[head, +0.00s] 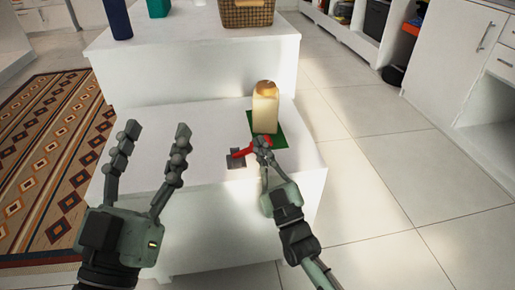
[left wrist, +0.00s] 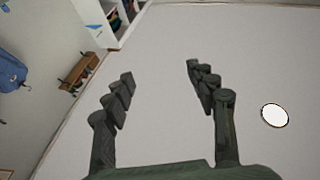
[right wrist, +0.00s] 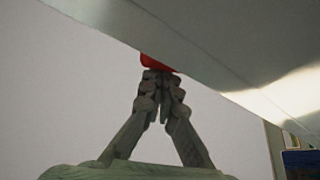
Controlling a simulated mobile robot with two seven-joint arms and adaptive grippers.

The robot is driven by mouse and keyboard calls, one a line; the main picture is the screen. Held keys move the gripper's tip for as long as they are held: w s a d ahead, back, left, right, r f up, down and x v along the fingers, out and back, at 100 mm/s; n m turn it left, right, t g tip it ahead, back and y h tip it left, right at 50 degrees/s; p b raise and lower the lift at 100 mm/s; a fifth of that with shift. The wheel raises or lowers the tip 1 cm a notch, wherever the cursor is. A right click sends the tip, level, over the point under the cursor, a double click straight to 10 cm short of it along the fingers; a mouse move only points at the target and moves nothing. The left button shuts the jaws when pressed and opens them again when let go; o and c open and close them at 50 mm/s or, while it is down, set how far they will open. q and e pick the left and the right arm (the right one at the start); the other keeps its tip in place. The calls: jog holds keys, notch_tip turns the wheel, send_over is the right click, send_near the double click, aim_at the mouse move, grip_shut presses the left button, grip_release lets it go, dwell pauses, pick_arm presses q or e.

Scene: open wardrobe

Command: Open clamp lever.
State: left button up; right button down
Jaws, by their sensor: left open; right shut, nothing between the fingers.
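The clamp's red lever (head: 243,152) sits over its dark grey base (head: 236,161) on the lower white surface. The red lever also shows at the top of the right wrist view (right wrist: 156,63), partly behind the fingertips. My right gripper (head: 262,142) is shut with nothing between its fingers, and its tips are at the right end of the red lever; I cannot tell if they touch it. My left gripper (head: 158,130) is open and empty, raised to the left of the clamp, and its fingers spread wide in the left wrist view (left wrist: 160,80).
A cream bottle-like object (head: 265,108) stands on a green mat (head: 283,137) just behind the clamp. A higher white block (head: 200,75) behind holds a wicker basket (head: 247,14), a teal object (head: 158,8) and a dark blue one (head: 117,18). The lower surface (head: 205,142) is otherwise clear.

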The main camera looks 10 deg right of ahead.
pick_arm(q)
jog(key=shift+s+a+r+t, duration=0.15)
jog(key=shift+r+t, duration=0.3)
jog(key=shift+t, duration=0.05)
pick_arm(e)
jog(key=shift+d+f+m+h, duration=0.15)
jog(key=shift+f+m+h, duration=0.2)
jog(key=shift+m, duration=0.45)
jog(key=shift+h, duration=0.25)
jog(key=shift+r, duration=0.2)
